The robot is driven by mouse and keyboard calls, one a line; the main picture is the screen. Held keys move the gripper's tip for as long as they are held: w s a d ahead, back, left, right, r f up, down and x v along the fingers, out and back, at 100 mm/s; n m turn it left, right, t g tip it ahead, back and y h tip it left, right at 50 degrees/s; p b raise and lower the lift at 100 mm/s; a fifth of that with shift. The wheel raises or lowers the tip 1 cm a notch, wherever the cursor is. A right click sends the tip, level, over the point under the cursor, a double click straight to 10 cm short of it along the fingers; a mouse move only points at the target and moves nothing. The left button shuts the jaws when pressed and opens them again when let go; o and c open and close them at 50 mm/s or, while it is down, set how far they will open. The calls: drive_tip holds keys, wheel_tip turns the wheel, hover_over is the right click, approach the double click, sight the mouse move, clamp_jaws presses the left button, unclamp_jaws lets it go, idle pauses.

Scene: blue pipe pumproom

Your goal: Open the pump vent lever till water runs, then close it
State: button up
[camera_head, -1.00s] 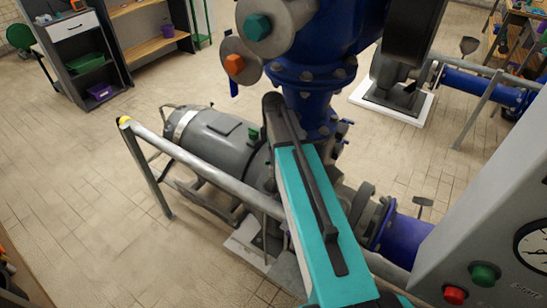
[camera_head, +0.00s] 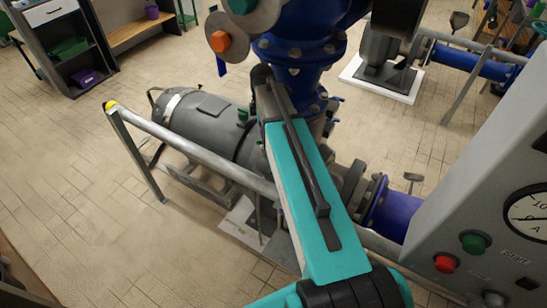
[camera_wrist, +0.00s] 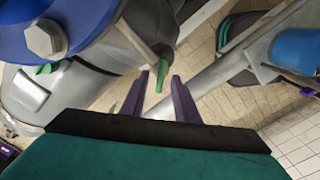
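In the wrist view, a small green lever (camera_wrist: 161,73) sticks out from a dark fitting on the grey pump casing (camera_wrist: 85,92). I take it to be the vent lever. My gripper (camera_wrist: 159,76) has two purple fingers, apart, with the lever's tip between or just beyond them. I cannot tell whether either finger touches it. No running water shows. In the head view, the grey pump unit (camera_head: 205,125) lies behind a rail, and my teal arm reaches over towards it. My fingers are hidden there behind the arm and blue pipework.
A grey rail (camera_head: 190,150) with a yellow end runs in front of the pump. Thick blue pipework (camera_head: 300,45) stands above it. A grey control panel (camera_head: 480,200) with red and green buttons is at right. Tiled floor (camera_head: 75,190) is clear at left.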

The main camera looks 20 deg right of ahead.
drive_tip(key=shift+r+b, duration=0.35)
drive_tip(key=shift+r, duration=0.4)
drive_tip(key=shift+s+a+r, duration=0.15)
drive_tip(key=shift+s+r, duration=0.05)
drive_tip(key=shift+s, duration=0.55)
drive_tip(key=s+a+b, duration=0.2)
drive_tip(key=s+b, duration=0.5)
drive_tip(key=s, duration=0.4)
drive_tip(key=shift+s+a+r, duration=0.2)
drive_tip(key=shift+s+r, duration=0.1)
drive_tip(key=shift+r, duration=0.15)
drive_tip(key=shift+b, duration=0.4)
drive_tip(key=s+b, duration=0.1)
drive_tip(key=b, duration=0.4)
drive_tip(key=shift+r, duration=0.1)
drive_tip(key=s+b, duration=0.1)
drive_tip(key=b, duration=0.4)
drive_tip(key=shift+a, duration=0.2)
drive_tip(key=shift+s+r+b, duration=0.1)
drive_tip(key=shift+s+b, duration=0.15)
drive_tip(key=shift+b, duration=0.3)
